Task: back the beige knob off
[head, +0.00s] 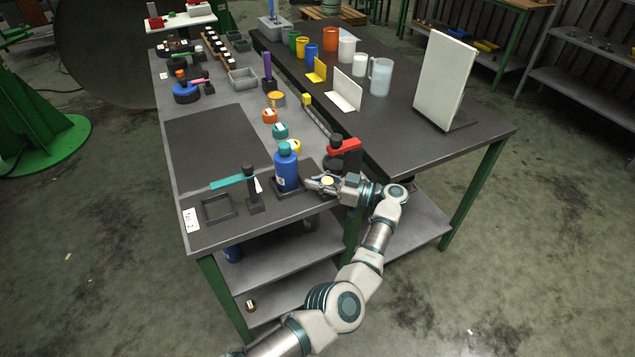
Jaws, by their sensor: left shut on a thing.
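The beige knob (327,181) is a small pale disc at the near right part of the bench, low beside the blue bottle. My left gripper (322,183) reaches it from the right and is shut on it, its fingers around the knob. The fingers hide most of the knob and whatever it sits on. The blue bottle (287,171) with a teal cap stands upright on a dark base just left of the gripper. My right gripper is not in view.
A black stand with a red arm (345,146) is close behind my gripper. Teal (280,131) and orange (270,116) lids lie farther back. The dark mat (215,145) is bare.

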